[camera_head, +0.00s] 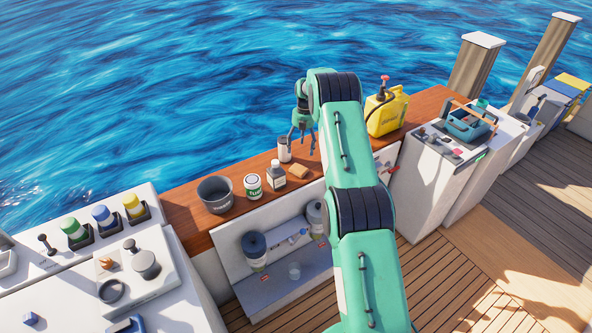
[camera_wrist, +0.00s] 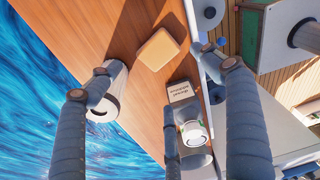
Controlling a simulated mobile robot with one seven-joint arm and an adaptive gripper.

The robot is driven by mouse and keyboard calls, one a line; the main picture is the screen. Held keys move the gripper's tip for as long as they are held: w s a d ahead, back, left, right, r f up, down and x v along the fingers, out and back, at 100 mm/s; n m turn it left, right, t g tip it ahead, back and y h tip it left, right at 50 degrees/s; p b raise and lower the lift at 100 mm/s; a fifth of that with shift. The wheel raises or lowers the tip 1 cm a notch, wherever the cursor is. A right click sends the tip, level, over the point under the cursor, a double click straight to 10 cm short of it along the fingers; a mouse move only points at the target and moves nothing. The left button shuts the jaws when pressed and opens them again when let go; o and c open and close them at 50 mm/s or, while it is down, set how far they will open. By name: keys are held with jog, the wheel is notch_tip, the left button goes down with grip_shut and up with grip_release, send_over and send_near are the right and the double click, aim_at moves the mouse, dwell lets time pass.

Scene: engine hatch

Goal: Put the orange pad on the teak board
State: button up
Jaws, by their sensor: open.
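The orange pad (camera_head: 298,171) is a small, rounded block lying on the long reddish-brown wooden counter (camera_head: 180,208), the only teak-like board I can make out. In the wrist view the pad (camera_wrist: 157,48) lies flat on bare wood (camera_wrist: 120,25). My gripper (camera_head: 302,142) is open and empty above the counter, beside the pad. In the wrist view its fingers (camera_wrist: 160,72) are spread wide, with the pad ahead of them, toward the top of the picture. The fingers are apart from the pad.
A white roll or cup (camera_head: 284,150) and a labelled bottle (camera_head: 278,175) stand close to the pad. A labelled tin (camera_head: 252,186) and a grey pot (camera_head: 215,194) stand further left. A yellow can (camera_head: 386,112) stands right of my arm. Water lies behind the counter.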

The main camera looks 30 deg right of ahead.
jog(key=s+a+r+m+t, duration=0.1)
jog(key=s+a+r+m, duration=0.4)
jog(key=r, duration=0.6)
jog(key=s+a+r+h, duration=0.1)
jog(key=s+a+r, duration=0.1)
jog(key=a+r, duration=0.7)
jog(key=s+a+r+m+t, duration=0.1)
jog(key=s+a+r+m, duration=0.3)
jog(key=r, duration=0.9)
jog(key=s+a+r+m+t, duration=0.1)
jog(key=s+a+r+m, duration=0.1)
jog(key=s+a+r, duration=0.45)
jog(key=s+a+r+m, duration=0.2)
jog(key=s+a+m, duration=0.15)
jog(key=s, duration=0.65)
jog(key=s+a+r+m+t, duration=0.1)
jog(key=s+a+r+m, duration=0.1)
jog(key=s+a+r, duration=0.5)
jog(key=s+a+f+m+t, duration=0.1)
jog(key=s+a+f+m, duration=0.1)
jog(key=s, duration=0.8)
jog(key=s+a+f+m+t, duration=0.1)
jog(key=s+f+m, duration=0.3)
jog(key=s, duration=0.7)
jog(key=shift+a+f, duration=0.25)
jog(key=shift+a, duration=0.45)
